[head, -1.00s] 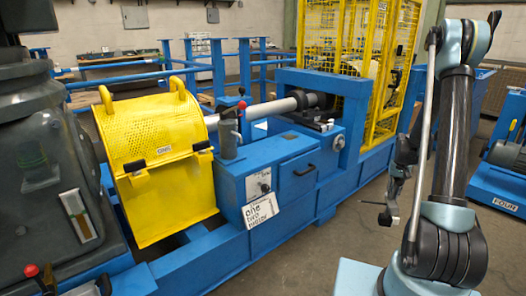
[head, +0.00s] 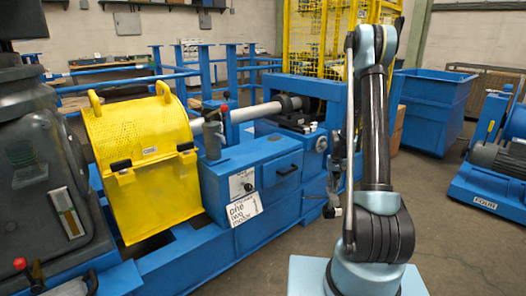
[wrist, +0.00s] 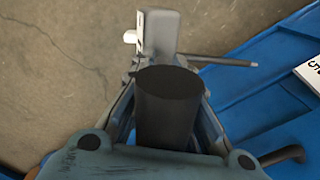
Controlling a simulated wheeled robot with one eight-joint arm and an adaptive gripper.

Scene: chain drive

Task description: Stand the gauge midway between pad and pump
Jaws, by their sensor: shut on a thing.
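In the wrist view my gripper (wrist: 168,95) is shut around a dark upright cylinder (wrist: 168,98) with a pale grey block (wrist: 157,35) and a thin rod showing beyond it. I take this held thing to be the gauge; its lower end is hidden. In the head view my gripper (head: 334,190) hangs beside the blue machine bench, small and partly behind my arm. I cannot pick out the pad or the pump with certainty; a grey motor (head: 500,158) on a blue base marked FOUR stands at the right.
The blue bench (head: 262,222) carries a yellow perforated guard (head: 145,165) and a white sign (head: 244,209). A blue bin (head: 430,105) stands behind on the right. The concrete floor (head: 440,215) between my arm and the right-hand machine is clear.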

